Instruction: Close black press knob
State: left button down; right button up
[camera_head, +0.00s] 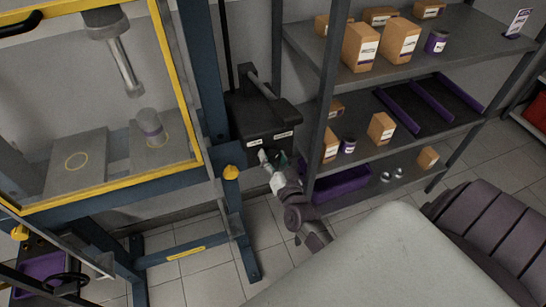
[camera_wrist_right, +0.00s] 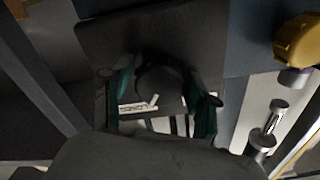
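The black press box (camera_head: 262,118) with two white labels is mounted beside the blue press frame in the head view. In the right wrist view, a round dark knob (camera_wrist_right: 158,82) stands on the box face (camera_wrist_right: 150,35), with a white label (camera_wrist_right: 138,105) partly covered below it. My right gripper (camera_head: 268,160) is at the lower front of the box. In the wrist view its green-lined fingers (camera_wrist_right: 166,98) are spread on either side of the knob, with a visible gap on the right; contact on the left is unclear. My left gripper is not in view.
The press (camera_head: 207,80) with its yellow-edged guard stands left of the box. A yellow knob (camera_head: 231,172) sits on a blue post just below; it also shows in the wrist view (camera_wrist_right: 298,42). A shelf rack (camera_head: 455,45) with cartons stands close on the right.

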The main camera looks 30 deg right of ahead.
jog(key=shift+o, duration=0.4)
jog(key=shift+s, duration=0.2)
jog(key=v, duration=1.1)
jog(key=shift+s+a, duration=0.2)
jog(key=shift+s, duration=0.1)
